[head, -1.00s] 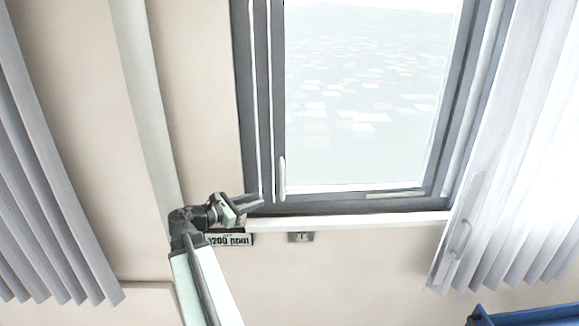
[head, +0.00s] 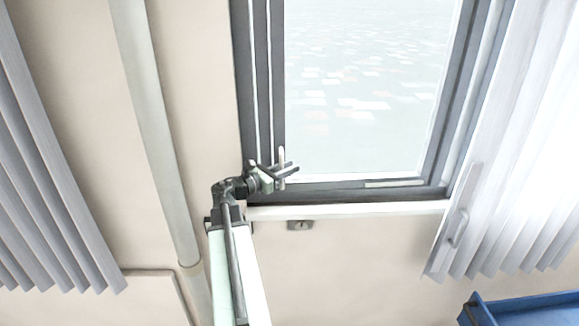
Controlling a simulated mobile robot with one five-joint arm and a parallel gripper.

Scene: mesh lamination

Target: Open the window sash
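The window sash (head: 270,70) has a dark grey frame around a pale pane. It sits in the outer window frame, and I make out no clear gap between them. A slim cream handle (head: 281,156) stands upright on the sash's lower left side. My gripper (head: 290,170) is at the handle's lower part and points right.
A white sill (head: 350,209) runs below the window, with a small grey plate (head: 300,225) on the wall under it. A pale pipe (head: 150,120) runs down the wall at left. Vertical blinds hang at both sides. A blue bin (head: 520,310) is at lower right.

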